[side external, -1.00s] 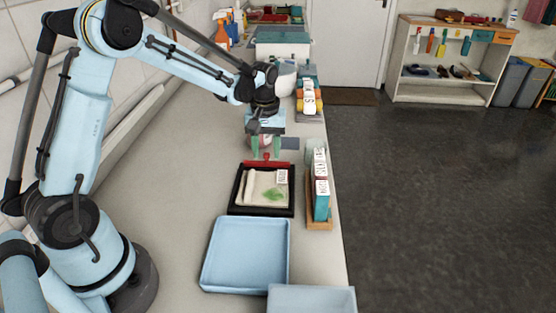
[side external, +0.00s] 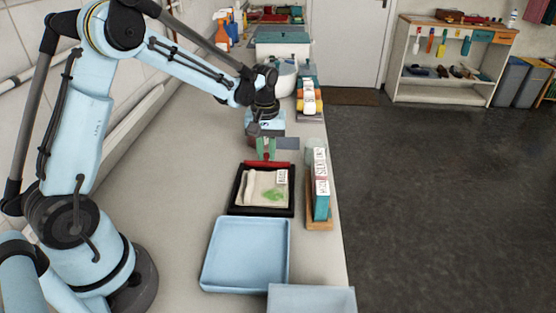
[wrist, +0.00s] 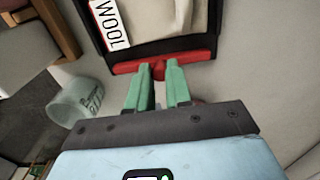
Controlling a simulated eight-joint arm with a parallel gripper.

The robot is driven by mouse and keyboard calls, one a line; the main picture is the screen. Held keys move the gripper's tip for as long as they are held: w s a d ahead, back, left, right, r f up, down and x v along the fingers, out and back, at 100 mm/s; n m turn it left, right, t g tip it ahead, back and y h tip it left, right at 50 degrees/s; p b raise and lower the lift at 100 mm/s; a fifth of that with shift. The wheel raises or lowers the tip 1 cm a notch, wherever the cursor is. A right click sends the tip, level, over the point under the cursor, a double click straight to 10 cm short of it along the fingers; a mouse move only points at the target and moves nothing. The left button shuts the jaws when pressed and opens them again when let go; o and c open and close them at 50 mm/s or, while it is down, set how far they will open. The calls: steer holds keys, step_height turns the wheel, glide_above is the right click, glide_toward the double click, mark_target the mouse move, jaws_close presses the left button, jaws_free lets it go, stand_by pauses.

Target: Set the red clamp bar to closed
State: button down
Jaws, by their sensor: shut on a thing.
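The red clamp bar (side external: 282,164) lies along the far edge of a black frame (side external: 236,211) that holds a pale cloth (side external: 255,190) with a green patch and a white label. In the wrist view the red bar (wrist: 198,57) runs across the near edge of the frame, with a small knob (wrist: 159,70) at its middle. My gripper (side external: 265,158) reaches down to the bar from above. Its green fingers, also in the wrist view (wrist: 160,80), are closed on the knob of the red clamp bar. The fingers partly hide the bar in the side view.
A blue tray (side external: 205,270) sits nearer on the counter. A wooden holder with boxes (side external: 320,200) stands right of the frame, by the counter edge. A translucent jar (wrist: 78,102) stands close to my gripper in the wrist view. The counter left of the frame is clear.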

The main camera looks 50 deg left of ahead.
steer(key=shift+s+d, duration=1.25)
steer(key=shift+s, duration=0.05)
steer(key=c, duration=1)
jaws_free()
steer(key=shift+c, duration=0.2)
step_height(320, 180, up, 12)
steer(key=s+d+m+t, duration=0.6)
steer(key=s+m, duration=0.3)
steer(key=s, duration=0.3)
steer(key=shift+d+f+t, duration=0.15)
steer(key=shift+f+t, duration=0.3)
steer(key=shift+t, duration=0.15)
